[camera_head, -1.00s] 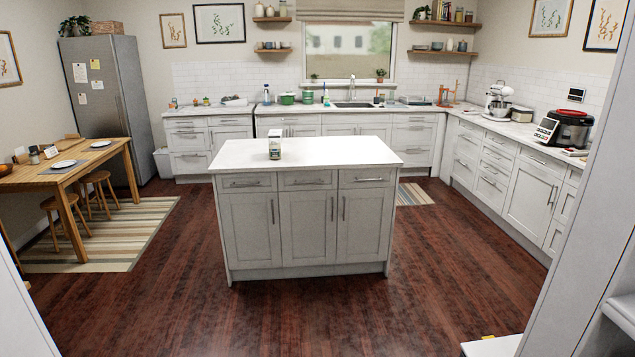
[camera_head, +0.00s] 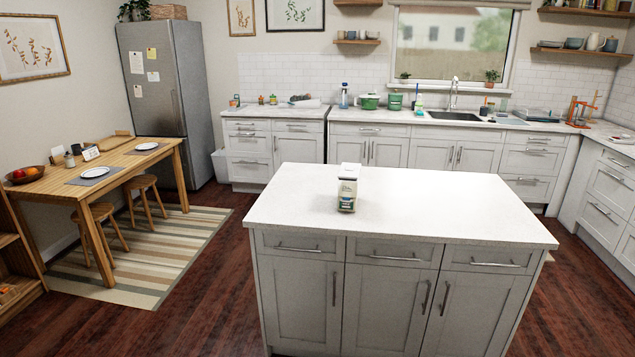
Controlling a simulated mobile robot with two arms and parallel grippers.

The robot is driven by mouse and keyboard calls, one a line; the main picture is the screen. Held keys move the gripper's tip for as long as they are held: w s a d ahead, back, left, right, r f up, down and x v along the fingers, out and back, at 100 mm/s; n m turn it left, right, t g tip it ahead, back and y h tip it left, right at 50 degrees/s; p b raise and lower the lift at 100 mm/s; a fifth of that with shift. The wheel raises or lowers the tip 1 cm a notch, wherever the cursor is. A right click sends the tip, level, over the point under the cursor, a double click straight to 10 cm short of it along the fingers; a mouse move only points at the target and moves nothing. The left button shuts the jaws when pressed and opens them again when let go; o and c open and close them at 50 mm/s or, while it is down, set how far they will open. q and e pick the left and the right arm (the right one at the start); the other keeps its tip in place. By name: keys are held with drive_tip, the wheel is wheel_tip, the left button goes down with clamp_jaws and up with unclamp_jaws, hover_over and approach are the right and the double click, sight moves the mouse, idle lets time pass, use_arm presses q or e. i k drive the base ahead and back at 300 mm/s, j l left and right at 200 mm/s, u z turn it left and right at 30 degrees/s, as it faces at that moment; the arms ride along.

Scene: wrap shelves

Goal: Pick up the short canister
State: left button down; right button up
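A short canister (camera_head: 347,188), whitish with a green and dark label, stands upright on the white top of the kitchen island (camera_head: 430,205), left of its middle. Its fine print is too small to read. Neither of my grippers shows in the head view, and nothing is touching the canister.
The island's cabinet front (camera_head: 390,300) faces me. A wooden dining table (camera_head: 115,165) with stools (camera_head: 97,228) stands on a striped rug (camera_head: 150,255) at left. A fridge (camera_head: 160,105) is behind it. Dark wood floor (camera_head: 215,285) is clear left of the island.

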sight(347, 188)
drive_tip(key=i+j+z, duration=0.35)
drive_tip(key=i+j, duration=0.2)
drive_tip(key=i, duration=0.25)
drive_tip(key=i+j+z, duration=0.35)
drive_tip(key=i+j, duration=0.35)
